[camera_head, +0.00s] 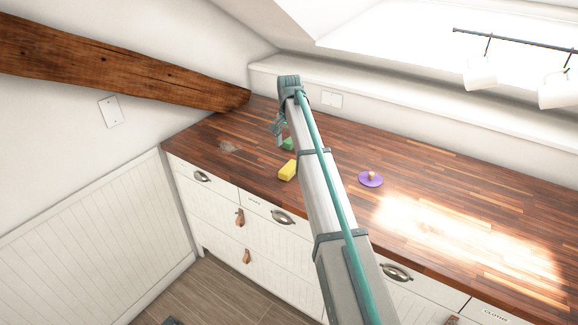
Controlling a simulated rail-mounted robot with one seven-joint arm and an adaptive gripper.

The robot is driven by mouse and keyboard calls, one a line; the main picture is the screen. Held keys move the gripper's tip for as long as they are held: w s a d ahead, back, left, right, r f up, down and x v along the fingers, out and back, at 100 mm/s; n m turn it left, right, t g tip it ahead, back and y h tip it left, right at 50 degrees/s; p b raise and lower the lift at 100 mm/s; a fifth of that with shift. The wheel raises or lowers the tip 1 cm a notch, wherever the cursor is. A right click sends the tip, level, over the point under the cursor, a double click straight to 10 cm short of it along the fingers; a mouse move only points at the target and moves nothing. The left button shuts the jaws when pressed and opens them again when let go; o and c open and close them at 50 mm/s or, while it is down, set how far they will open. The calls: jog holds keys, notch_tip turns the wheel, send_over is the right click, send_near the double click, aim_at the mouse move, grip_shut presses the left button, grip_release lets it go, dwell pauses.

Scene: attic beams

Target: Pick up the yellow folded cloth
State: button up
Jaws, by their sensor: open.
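A small yellow block-like thing, which looks like the yellow folded cloth (287,170), lies on the wooden countertop near its front edge, just left of my arm. My gripper (279,137) is open, beyond the yellow cloth and a little to its left, over the counter. Its fingers look small and partly blurred, and I see nothing between them. My arm reaches from the lower right across the counter and hides part of the surface to the right of the cloth.
A green thing (287,144) lies close by my gripper, partly hidden by my arm. A purple disc with a knob (371,179) sits right of my arm. The wooden countertop (440,185) is clear around it. A wooden beam (120,70) slopes down at the left; mugs (481,74) hang from a rail.

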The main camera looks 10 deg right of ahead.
aim_at(290, 167)
jog(key=shift+s+d+f, duration=0.1)
jog(key=shift+d+f, duration=0.05)
jog(key=shift+f, duration=0.05)
jog(key=shift+f+p, duration=2)
jog(key=shift+f, duration=3.1)
jog(key=shift+c, duration=0.3)
jog(key=c, duration=1)
